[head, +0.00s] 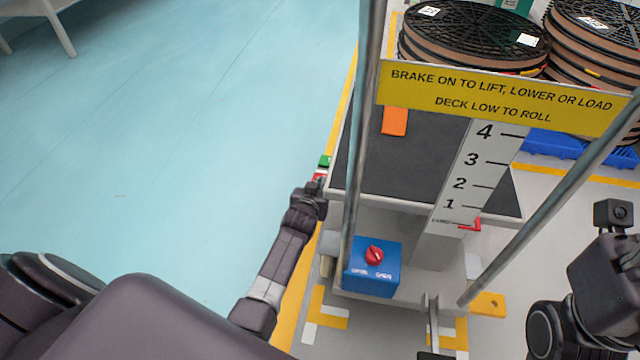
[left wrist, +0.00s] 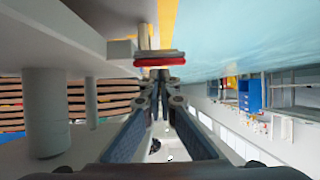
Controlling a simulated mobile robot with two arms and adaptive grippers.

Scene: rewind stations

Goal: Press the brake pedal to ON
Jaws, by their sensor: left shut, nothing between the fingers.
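The brake pedal shows in the head view as a small green and red piece (head: 322,162) at the left edge of the cart deck, partly hidden by my gripper. In the left wrist view its red bar (left wrist: 160,58) lies across the top middle, on a pale mount. My left gripper (head: 318,187) is shut and empty, right beside the pedal. In the left wrist view its fingertips (left wrist: 160,76) meet just below the red bar; I cannot tell whether they touch it. The pedal's ON or OFF marking is not readable.
The cart has a dark deck (head: 390,165), a yellow brake sign (head: 500,97), a height scale (head: 470,175), metal posts and a blue box with a red knob (head: 374,255). Stacked reels (head: 470,35) stand behind. My right arm is at the right edge. Open blue floor (head: 180,130) lies left.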

